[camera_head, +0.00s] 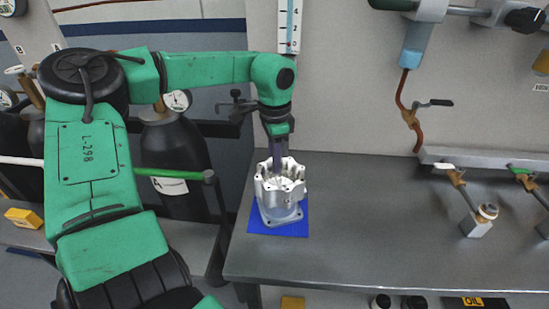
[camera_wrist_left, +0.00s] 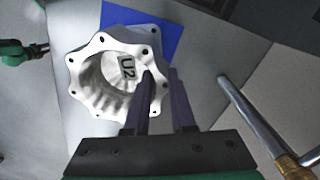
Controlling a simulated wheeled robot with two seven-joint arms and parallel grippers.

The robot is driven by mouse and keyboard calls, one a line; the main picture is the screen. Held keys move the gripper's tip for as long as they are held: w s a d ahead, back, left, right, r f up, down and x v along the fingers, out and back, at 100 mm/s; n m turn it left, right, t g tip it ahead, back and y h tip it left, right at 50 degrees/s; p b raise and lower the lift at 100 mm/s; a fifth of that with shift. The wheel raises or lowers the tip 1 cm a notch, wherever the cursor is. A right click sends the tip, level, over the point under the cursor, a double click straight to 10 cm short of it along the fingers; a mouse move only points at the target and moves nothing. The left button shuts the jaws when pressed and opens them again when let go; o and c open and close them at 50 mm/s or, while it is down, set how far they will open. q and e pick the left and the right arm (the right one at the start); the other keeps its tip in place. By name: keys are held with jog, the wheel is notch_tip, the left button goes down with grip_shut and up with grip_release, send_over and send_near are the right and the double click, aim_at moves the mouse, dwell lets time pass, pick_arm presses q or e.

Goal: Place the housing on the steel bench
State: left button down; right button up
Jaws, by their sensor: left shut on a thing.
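The housing (camera_head: 280,207) is a silvery, cup-shaped casting with a scalloped, bolt-holed rim and a squarish flange at its foot. It is upright over the blue mat (camera_head: 300,228) at the left end of the steel bench (camera_head: 380,235); it looks to be resting there, but any small gap under it is hidden. In the left wrist view the housing (camera_wrist_left: 90,85) shows a "U2" label inside. My left gripper (camera_head: 279,172) points down and is shut on the housing's wall, one finger inside and one outside (camera_wrist_left: 161,75). My right gripper is out of view.
Dark gas cylinders (camera_head: 175,160) stand left of the bench. The middle of the bench is clear.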

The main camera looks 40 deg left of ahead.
pick_arm(q)
jog(key=c, duration=1.2)
grip_release()
jog(key=shift+d+f, duration=0.1)
jog(key=o, duration=0.4)
jog(key=shift+o, duration=0.2)
jog(key=shift+s, duration=0.1)
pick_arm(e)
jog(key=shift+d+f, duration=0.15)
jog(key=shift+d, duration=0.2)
pick_arm(q)
jog(key=shift+r, duration=0.25)
notch_tip(320, 180, up, 12)
jog(key=shift+b, duration=0.4)
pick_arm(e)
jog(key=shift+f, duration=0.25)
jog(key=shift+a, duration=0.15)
